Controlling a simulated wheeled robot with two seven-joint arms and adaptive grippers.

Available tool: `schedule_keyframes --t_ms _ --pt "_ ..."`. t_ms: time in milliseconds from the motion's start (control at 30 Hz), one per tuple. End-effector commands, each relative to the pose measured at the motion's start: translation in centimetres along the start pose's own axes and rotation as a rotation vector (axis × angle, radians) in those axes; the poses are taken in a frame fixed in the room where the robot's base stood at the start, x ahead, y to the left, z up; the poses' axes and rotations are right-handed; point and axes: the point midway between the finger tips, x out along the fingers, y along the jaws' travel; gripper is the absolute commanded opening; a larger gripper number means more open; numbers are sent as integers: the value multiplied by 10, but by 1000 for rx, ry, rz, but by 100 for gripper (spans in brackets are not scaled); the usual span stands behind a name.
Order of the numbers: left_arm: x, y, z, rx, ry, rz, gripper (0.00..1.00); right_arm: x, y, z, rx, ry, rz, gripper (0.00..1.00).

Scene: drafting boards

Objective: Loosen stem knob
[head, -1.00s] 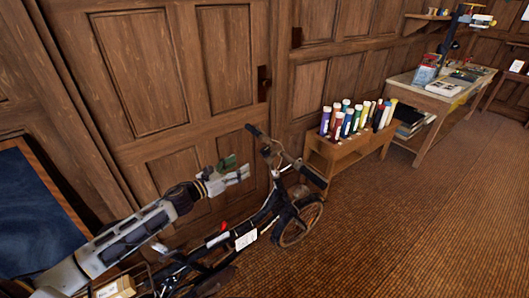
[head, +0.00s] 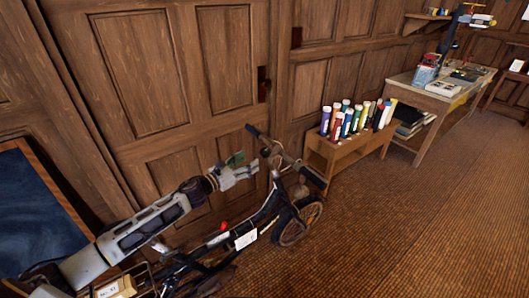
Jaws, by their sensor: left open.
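A dark bicycle (head: 265,215) stands in front of the wood-panelled door, its handlebar (head: 285,158) at the upper right end and its front wheel below. The stem knob is too small to make out near the handlebar. A red spot (head: 223,226) shows on the frame farther back. My left gripper (head: 248,167) is open and empty, just left of the handlebar, with a small gap in the picture. Whether it touches the bicycle I cannot tell. My right gripper is not in view.
A wooden rack (head: 345,150) of coloured tubes stands right of the bicycle. A desk (head: 440,88) with books and a lamp is beyond it. A blue board (head: 35,215) is at the left. The brown floor (head: 420,225) at the right is clear.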

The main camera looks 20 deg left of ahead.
Motion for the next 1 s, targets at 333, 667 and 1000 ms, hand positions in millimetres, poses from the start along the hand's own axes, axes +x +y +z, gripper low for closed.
schedule_keyframes --t_ms 333,667,1000 --pt "22 0 1 -1 -2 0 60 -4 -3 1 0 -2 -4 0" --pt "43 0 1 0 -1 0 60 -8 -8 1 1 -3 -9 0" --pt "67 -1 2 1 -1 -1 60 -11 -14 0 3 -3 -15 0"
